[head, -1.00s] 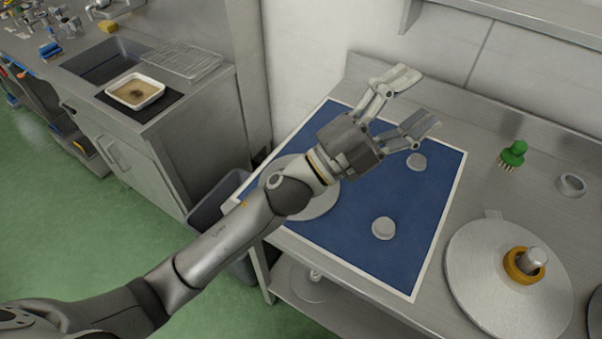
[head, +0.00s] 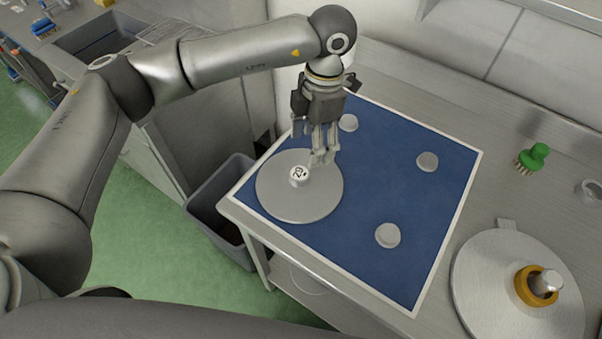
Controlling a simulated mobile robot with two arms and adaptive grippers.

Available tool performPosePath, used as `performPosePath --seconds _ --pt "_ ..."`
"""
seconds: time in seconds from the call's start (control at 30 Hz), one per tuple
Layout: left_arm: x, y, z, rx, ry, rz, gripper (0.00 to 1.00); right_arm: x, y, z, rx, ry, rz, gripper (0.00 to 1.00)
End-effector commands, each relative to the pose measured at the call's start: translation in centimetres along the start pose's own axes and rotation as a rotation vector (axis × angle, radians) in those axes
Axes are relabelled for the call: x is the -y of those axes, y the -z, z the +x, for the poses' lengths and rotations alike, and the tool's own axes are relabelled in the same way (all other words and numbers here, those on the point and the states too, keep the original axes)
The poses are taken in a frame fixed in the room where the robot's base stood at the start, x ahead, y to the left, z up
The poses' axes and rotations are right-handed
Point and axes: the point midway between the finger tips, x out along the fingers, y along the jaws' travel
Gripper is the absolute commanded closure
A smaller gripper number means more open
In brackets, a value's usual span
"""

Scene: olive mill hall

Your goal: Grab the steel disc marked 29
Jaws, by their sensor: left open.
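The steel disc (head: 303,205) lies flat on the left part of the blue mat (head: 350,245). A small round white-topped knob (head: 299,174) at its middle bears the number 29. My left gripper (head: 322,160) points down over the back right part of the disc, just behind and to the right of the knob. It is open, though its fingers look close together from this angle, and it holds nothing. I cannot tell how far above the disc the fingertips are. My right gripper is not in view.
Three small grey round pieces (head: 387,235) lie apart on the mat. To the right are a green brush (head: 534,157), a metal ring (head: 590,191) and another steel disc (head: 490,300) with a yellow collar. A grey bin (head: 212,207) stands below the table's left edge.

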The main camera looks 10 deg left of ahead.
Motion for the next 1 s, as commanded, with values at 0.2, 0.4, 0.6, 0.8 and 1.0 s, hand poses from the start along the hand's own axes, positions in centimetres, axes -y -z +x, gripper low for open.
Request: performPosePath --seconds 0.2,0.4,0.6,0.8,1.0 --pt "-1.2 1.0 1.9 -0.039 -0.038 -0.017 0.34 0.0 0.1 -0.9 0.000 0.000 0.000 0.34" --pt "-1.3 1.0 4.7 -0.035 -0.036 -0.016 0.34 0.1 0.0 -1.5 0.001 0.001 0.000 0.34" --pt "-1.3 1.0 5.9 -0.035 -0.034 -0.016 0.34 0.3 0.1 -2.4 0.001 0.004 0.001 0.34" --pt "-1.5 1.0 8.8 -0.034 -0.033 -0.016 0.34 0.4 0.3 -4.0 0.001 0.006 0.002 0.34" --pt "-1.6 0.9 10.4 -0.031 -0.035 -0.014 0.34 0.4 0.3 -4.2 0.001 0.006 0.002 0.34"
